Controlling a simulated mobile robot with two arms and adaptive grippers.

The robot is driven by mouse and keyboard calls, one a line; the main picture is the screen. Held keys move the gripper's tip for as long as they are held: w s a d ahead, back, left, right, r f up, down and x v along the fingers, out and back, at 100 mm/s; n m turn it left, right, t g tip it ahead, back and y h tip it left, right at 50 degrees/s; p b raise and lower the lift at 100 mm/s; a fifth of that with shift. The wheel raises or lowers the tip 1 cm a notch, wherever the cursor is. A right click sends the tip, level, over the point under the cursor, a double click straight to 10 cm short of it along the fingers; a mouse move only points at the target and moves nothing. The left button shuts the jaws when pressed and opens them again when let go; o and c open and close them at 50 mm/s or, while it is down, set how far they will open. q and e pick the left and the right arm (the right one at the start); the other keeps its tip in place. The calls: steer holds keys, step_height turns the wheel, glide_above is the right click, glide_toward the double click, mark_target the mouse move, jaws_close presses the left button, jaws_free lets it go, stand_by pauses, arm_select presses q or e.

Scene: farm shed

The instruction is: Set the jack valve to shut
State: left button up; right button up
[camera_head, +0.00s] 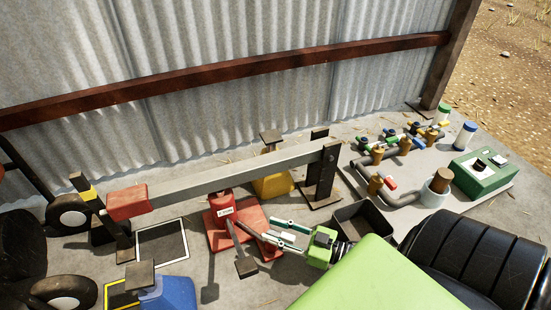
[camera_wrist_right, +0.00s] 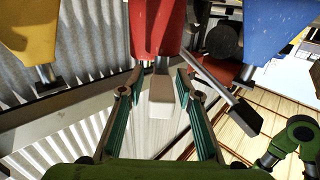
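The red jack (camera_head: 222,208) stands on a red base under the grey beam, with a white label on its side. My right gripper (camera_head: 275,235) is in front of it, to its right, with the fingers pointing toward it. In the right wrist view the red jack (camera_wrist_right: 158,25) hangs from the top edge. A pale block (camera_wrist_right: 162,95) shows at its end, between the lines of my open right fingers (camera_wrist_right: 154,85). I cannot tell whether this block is the valve, or whether the fingers touch it. My left gripper is not seen.
A dark lever with a flat end (camera_head: 245,268) sticks out in front of the red jack. A yellow jack (camera_head: 272,182) stands behind the beam (camera_head: 240,178), a blue jack (camera_head: 168,295) at front left. A dark open tray (camera_head: 362,218) lies to the right. The corrugated wall closes the back.

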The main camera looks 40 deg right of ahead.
mark_target(276, 233)
step_height(276, 233, up, 8)
steer(key=shift+r, duration=0.25)
